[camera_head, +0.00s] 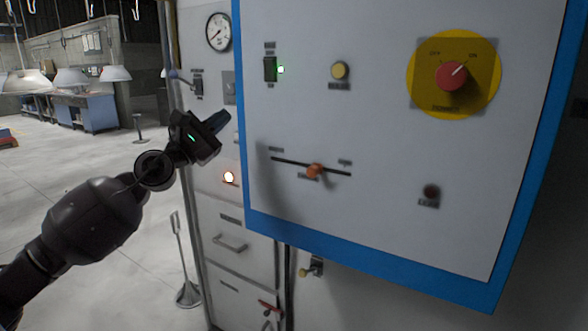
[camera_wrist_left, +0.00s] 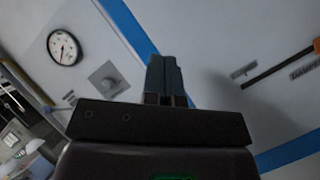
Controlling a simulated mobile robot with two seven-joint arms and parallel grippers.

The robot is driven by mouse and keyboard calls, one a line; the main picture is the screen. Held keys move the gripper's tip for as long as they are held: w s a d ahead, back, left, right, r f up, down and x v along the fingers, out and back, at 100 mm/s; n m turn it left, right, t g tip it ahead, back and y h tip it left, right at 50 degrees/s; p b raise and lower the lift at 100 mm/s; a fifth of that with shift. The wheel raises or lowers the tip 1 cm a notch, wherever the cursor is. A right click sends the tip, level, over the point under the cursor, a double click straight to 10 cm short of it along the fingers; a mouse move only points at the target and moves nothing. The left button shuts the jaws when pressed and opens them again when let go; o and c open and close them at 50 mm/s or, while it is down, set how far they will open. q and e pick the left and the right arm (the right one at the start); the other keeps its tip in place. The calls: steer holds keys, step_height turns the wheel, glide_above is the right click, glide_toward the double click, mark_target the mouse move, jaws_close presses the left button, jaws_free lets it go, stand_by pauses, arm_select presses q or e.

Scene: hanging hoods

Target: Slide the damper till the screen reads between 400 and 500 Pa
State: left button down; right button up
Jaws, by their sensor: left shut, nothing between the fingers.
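The damper slider is an orange knob (camera_head: 315,171) on a dark horizontal slot (camera_head: 290,163) in the white panel (camera_head: 380,130) with a blue edge. The knob sits a little right of the slot's middle. My left gripper (camera_head: 221,120) is shut and empty, left of the panel's blue edge and apart from the knob. In the left wrist view its fingers (camera_wrist_left: 165,78) are together, and the orange knob (camera_wrist_left: 317,45) shows at the right edge. No screen with a Pa reading is visible. My right gripper is not in view.
A red rotary knob on a yellow disc (camera_head: 453,75), a yellow button (camera_head: 340,70) and a dark switch (camera_head: 270,69) are on the panel. A round gauge (camera_head: 219,32) and a lit lamp (camera_head: 229,177) are on the cabinet behind. Open floor lies at left.

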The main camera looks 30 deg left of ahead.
arm_select(q)
steer(key=s+d+m+g+h, duration=0.25)
steer(key=m+g, duration=0.25)
steer(key=m, duration=0.3)
steer(key=m+g+h+p, duration=0.1)
steer(key=m+g+h, duration=0.1)
steer(key=m+g, duration=0.5)
glide_toward(312, 165)
steer(key=shift+m+t, duration=0.3)
steer(key=shift+t, duration=0.1)
steer(key=w, duration=0.4)
steer(key=shift+w+d+f, duration=0.15)
steer(key=shift+f, duration=0.15)
steer(key=d, duration=0.1)
steer(key=d+p, duration=0.1)
steer(key=d, duration=0.1)
steer(key=shift+f, duration=0.4)
steer(key=shift+d+f, duration=0.1)
steer(key=shift+d, duration=0.15)
steer(key=shift+d+f, duration=0.2)
